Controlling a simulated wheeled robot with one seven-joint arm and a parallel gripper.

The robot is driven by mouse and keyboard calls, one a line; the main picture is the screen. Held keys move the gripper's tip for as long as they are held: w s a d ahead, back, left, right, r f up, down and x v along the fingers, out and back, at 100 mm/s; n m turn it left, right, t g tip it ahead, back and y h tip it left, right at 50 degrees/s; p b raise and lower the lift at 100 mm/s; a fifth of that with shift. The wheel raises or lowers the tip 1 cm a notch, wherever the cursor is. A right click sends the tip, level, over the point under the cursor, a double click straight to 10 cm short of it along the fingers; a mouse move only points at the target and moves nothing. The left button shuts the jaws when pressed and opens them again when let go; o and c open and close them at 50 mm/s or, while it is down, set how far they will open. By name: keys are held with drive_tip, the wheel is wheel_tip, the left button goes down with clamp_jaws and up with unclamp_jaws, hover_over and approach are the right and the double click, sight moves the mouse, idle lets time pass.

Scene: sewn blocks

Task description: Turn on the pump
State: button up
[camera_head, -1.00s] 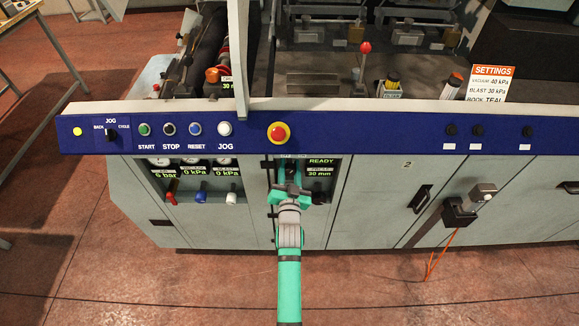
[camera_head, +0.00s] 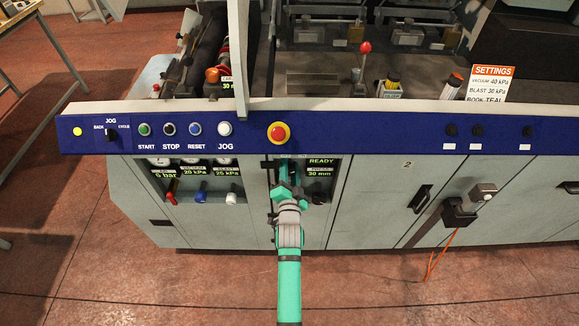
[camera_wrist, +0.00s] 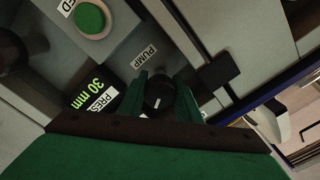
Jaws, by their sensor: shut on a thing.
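The black pump knob (camera_wrist: 158,92) sits beside a white PUMP label (camera_wrist: 143,57) in the wrist view. My gripper (camera_wrist: 160,98) has its green fingers on either side of the knob and is shut on it. In the head view my gripper (camera_head: 287,170) reaches the panel below the red emergency button and hides the knob there. The gauges left of it read 6 bar, 20 kPa (camera_head: 195,170) and 25 kPa (camera_head: 226,170).
A green button (camera_wrist: 90,20) is near the knob in the wrist view. A 30 mm display (camera_head: 318,174) stands right of my gripper. The blue panel (camera_head: 350,138) with the red emergency button (camera_head: 278,133) lies above. A black-and-grey unit (camera_head: 460,212) with an orange cable is at right.

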drive_tip(key=shift+a, duration=0.1)
drive_tip(key=o, duration=0.8)
drive_tip(key=s, duration=1.1)
drive_tip(key=s+f+n+g, duration=0.1)
drive_tip(key=s+f+n, duration=0.1)
drive_tip(key=s, duration=0.9)
drive_tip(key=s+f+n, duration=0.2)
drive_tip(key=s+n, duration=0.1)
drive_tip(key=s, duration=0.8)
drive_tip(key=s+r+n, duration=0.1)
drive_tip(key=s+r, duration=0.1)
drive_tip(key=s, duration=0.3)
drive_tip(key=s+r+n+g, duration=0.1)
drive_tip(key=s+r+n, duration=0.1)
drive_tip(key=s, duration=0.4)
drive_tip(key=s+r+n, duration=0.2)
drive_tip(key=s, duration=0.3)
drive_tip(key=shift+s+r+g, duration=0.25)
drive_tip(key=shift+s+g, duration=0.05)
drive_tip(key=shift+s, duration=0.1)
